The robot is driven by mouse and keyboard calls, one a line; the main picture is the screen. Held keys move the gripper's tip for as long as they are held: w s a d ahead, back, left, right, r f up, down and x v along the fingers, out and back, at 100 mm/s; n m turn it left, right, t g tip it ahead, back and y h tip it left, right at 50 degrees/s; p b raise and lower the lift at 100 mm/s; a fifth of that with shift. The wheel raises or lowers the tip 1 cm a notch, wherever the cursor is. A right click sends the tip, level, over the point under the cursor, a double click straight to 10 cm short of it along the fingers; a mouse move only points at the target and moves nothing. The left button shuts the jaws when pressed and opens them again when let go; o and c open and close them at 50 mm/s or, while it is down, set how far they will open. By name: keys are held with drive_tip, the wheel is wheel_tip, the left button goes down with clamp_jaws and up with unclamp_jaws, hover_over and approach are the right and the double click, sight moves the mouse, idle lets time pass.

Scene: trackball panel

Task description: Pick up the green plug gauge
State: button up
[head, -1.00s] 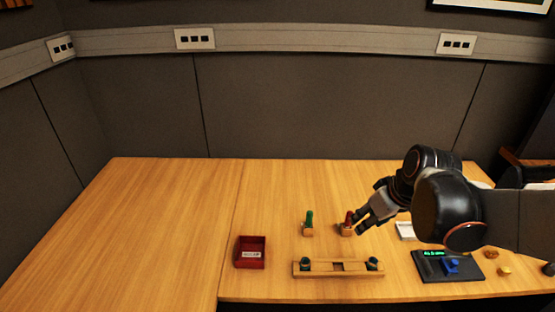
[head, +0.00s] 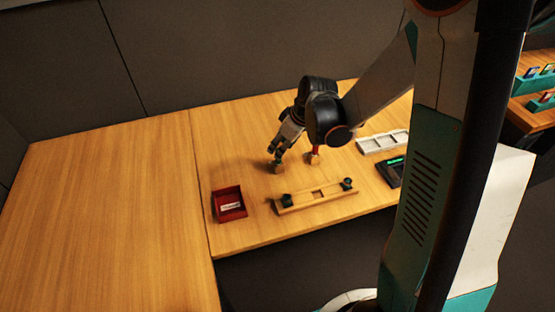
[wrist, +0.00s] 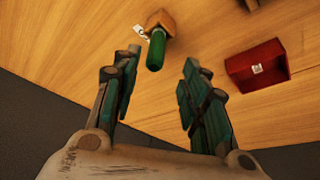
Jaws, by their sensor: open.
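In the wrist view, the green plug gauge (wrist: 156,50) stands in a small wooden block (wrist: 160,21) beyond my fingertips, near the top middle. My gripper (wrist: 158,76) is open and empty, its two fingers spread to either side of the gauge's line, not touching it. In the head view, my gripper (head: 275,155) is low over the table beside the gauge's wooden block (head: 277,168). The fingers mostly hide the green gauge there.
A red plug gauge in a wooden block (head: 314,159) stands close to the right of my gripper. A red tray (head: 242,202), a wooden fixture (head: 317,199) with two dark knobs, and a white tray (head: 370,145) are nearby. The table's left side is clear.

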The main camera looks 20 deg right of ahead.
sight(278, 164)
drive_tip(key=shift+d+b+x, duration=0.2)
drive_tip(key=shift+b+x, duration=0.45)
drive_tip(key=shift+x, duration=0.85)
drive_tip(key=shift+d+b+x, duration=0.2)
drive_tip(key=shift+b+x, duration=0.45)
drive_tip(key=shift+x, duration=0.9)
clamp_jaws()
